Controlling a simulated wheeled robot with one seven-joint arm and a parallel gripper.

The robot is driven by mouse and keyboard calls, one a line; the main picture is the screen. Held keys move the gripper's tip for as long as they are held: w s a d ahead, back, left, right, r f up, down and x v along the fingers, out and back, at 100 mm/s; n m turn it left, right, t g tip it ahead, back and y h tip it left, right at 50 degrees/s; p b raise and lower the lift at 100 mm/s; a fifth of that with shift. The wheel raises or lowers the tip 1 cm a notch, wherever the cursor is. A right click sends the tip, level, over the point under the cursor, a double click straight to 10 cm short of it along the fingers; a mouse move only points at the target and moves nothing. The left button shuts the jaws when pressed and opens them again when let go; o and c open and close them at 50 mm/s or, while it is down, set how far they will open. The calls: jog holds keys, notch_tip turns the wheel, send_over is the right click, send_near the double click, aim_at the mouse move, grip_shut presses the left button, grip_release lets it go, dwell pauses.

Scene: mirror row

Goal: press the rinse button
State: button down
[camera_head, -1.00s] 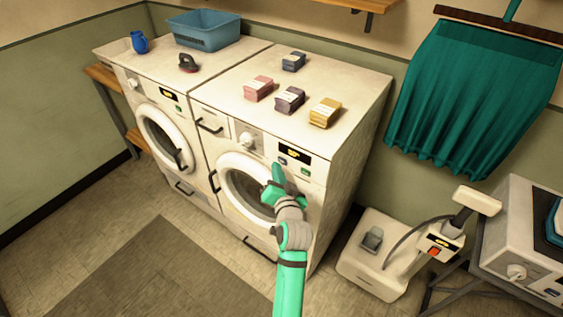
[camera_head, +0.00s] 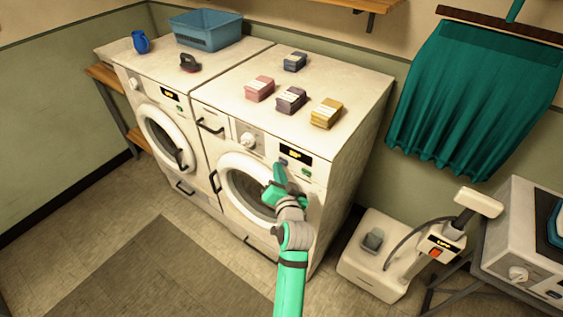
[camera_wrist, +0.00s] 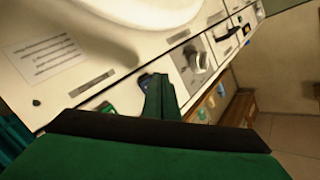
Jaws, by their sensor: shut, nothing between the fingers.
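The right-hand washing machine (camera_head: 240,135) has a front panel with a dial (camera_head: 247,141), a dark display (camera_head: 296,155) with orange marks, a blue button (camera_head: 284,161) and a green button (camera_head: 306,171). Their labels are too small to read, so I cannot tell which is the rinse button. My gripper (camera_head: 280,168) is shut and empty, its tips at the panel just below the blue button. In the wrist view my gripper (camera_wrist: 158,80) covers part of the blue button (camera_wrist: 146,80); the green button (camera_wrist: 106,109) is beside it. I cannot tell whether the tips touch the panel.
Pink (camera_head: 260,89), dark (camera_head: 291,100), yellow (camera_head: 327,113) and blue-grey (camera_head: 295,61) boxes stand on the machine. The left machine (camera_head: 150,75) carries a blue basket (camera_head: 205,32). A wheeled white unit (camera_head: 372,262) stands at right. Floor in front is clear.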

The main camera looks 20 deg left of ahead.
jog(key=shift+s+a, duration=0.1)
jog(key=shift+d, duration=0.25)
jog(key=shift+a, duration=0.1)
jog(key=shift+w, duration=0.4)
jog(key=shift+w, duration=0.2)
dwell(0.4)
jog(key=shift+s+r, duration=0.1)
jog(key=shift+s, duration=0.65)
jog(key=shift+s, duration=0.1)
